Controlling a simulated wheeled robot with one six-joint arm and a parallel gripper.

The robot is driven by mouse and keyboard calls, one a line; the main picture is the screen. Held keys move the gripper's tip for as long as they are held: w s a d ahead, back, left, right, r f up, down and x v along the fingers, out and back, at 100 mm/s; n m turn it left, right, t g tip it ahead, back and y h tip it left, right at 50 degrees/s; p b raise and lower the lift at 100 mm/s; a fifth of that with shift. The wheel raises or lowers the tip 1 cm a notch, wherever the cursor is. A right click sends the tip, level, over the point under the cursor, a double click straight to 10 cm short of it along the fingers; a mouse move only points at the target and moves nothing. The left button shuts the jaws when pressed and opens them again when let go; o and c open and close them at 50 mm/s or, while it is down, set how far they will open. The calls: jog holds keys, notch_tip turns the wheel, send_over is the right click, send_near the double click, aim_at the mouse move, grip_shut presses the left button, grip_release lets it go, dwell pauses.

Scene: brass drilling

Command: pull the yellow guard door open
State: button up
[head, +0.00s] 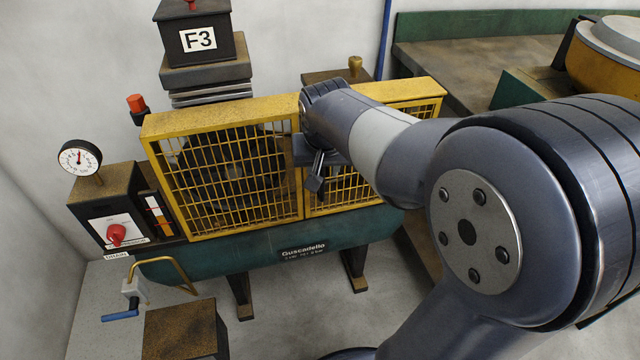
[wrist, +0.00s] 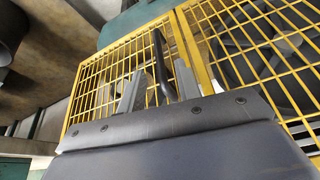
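The yellow guard door (head: 352,186) is the right mesh panel of the guard in the head view. It looks shut, in line with the left panel. In the wrist view the door (wrist: 108,72) fills the middle left, with a dark bar handle (wrist: 157,42) near its edge. My gripper (wrist: 157,82) is open, its two grey fingers apart on either side of the handle. Contact with the handle cannot be told. In the head view my gripper (head: 316,172) is at the door's left edge, and my arm hides part of the door and the handle.
The left mesh panel (head: 225,175) covers a dark wheel. A green tank (head: 250,250) lies below the guard. A gauge (head: 80,157) and a red-knob box (head: 112,215) stand at left. A green-backed bench (head: 470,60) is behind at right.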

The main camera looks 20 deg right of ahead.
aim_at(322, 198)
jog(key=b+x, duration=0.1)
jog(key=x, duration=0.6)
jog(key=shift+s, duration=0.1)
grip_shut()
dwell(0.4)
